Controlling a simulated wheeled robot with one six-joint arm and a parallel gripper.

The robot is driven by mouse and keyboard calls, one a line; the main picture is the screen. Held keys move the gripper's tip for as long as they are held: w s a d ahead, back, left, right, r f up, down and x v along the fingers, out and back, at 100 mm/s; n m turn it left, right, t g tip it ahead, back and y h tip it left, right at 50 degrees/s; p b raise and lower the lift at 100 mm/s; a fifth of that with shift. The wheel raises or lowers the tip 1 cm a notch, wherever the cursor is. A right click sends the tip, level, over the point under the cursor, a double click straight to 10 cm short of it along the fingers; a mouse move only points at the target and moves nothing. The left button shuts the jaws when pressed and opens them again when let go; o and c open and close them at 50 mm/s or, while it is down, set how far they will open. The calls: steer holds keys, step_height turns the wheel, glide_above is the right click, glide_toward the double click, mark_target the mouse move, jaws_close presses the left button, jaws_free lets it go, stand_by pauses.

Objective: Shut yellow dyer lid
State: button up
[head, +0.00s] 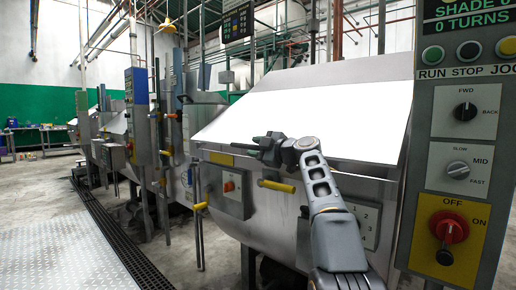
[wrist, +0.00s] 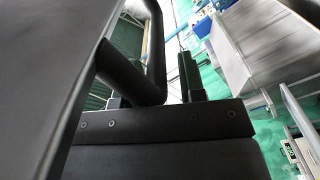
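The nearest dyer (head: 260,215) is a steel housing with a yellow patch (head: 221,158) on its front rim. A bright white sloping panel (head: 310,110) lies above that rim, apparently its lid; I cannot tell whether it is fully shut. My gripper (head: 262,140) is at the panel's lower front edge, fingers pointing left. In the wrist view, my gripper (wrist: 155,90) has its fingers apart. A dark bent bar (wrist: 155,50), like a handle, crosses close in front of them beside a grey surface (wrist: 40,70). It partly hides the left finger; contact is unclear.
A control panel (head: 462,150) with knobs and a red switch stands close on the right. A yellow handle (head: 277,186) and a grey switch box (head: 228,192) are on the dyer's front. More dyers recede left. The floor at left (head: 60,245) is clear, beside a drain grate (head: 115,235).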

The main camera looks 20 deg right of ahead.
steer(key=shift+o, duration=0.4)
steer(key=shift+d, duration=0.3)
steer(key=shift+s, duration=0.1)
steer(key=shift+s+d, duration=0.25)
steer(key=b+v, duration=0.2)
steer(key=v, duration=1.1)
steer(key=shift+a, duration=0.2)
